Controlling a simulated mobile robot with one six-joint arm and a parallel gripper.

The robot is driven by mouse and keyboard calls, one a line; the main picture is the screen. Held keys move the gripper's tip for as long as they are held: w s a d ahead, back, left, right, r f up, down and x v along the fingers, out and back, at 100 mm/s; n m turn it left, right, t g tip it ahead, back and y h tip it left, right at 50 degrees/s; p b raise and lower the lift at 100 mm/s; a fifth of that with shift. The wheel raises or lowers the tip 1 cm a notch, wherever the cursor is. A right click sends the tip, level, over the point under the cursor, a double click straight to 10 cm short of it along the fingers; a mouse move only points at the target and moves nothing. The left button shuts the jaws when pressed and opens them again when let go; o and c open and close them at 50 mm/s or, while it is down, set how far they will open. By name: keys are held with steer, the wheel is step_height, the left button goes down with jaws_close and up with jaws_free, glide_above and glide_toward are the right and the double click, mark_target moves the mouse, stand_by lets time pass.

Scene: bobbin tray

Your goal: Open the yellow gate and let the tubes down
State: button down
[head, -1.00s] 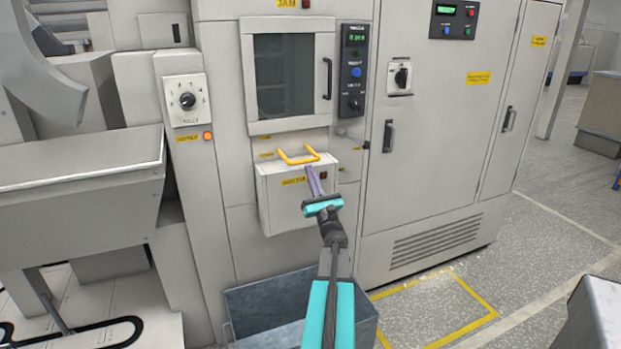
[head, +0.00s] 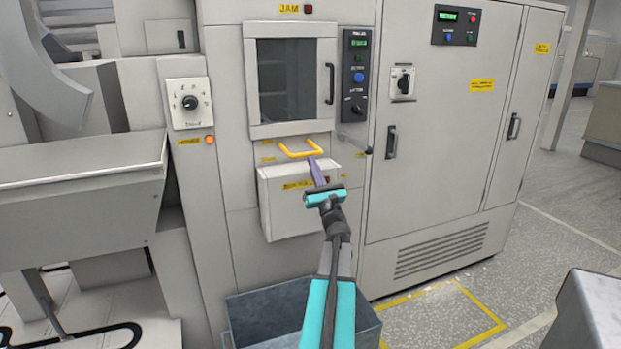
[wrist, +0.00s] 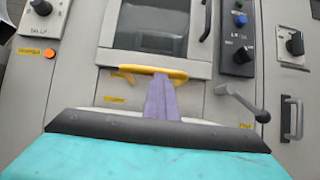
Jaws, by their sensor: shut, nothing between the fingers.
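The yellow gate handle (head: 292,154) is a U-shaped bar on top of a white box (head: 285,218) on the machine front, below the dark window. It also shows in the wrist view (wrist: 135,68), just beyond my fingertips. My gripper (head: 312,159) has its purple fingers together, with nothing between them. The fingertips (wrist: 160,77) overlap the bar's right part in the picture; I cannot tell whether they touch it. No tubes can be made out.
A grey open bin (head: 262,305) stands on the floor below the box. A small lever (head: 352,142) sticks out to the right of the handle. A dial panel (head: 189,103) is at left, a button panel (head: 355,75) at right. A sloped grey trough (head: 80,215) lies left.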

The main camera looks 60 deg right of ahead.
steer(key=shift+w+a+r, duration=0.15)
steer(key=shift+w+r, duration=0.1)
steer(key=shift+r, duration=0.5)
steer(key=shift+f+b, duration=0.15)
steer(key=shift+b, duration=0.3)
steer(key=w+d+f+b+v, duration=0.1)
steer(key=b+v, duration=0.5)
steer(key=v, duration=0.7)
steer(key=shift+f, duration=0.5)
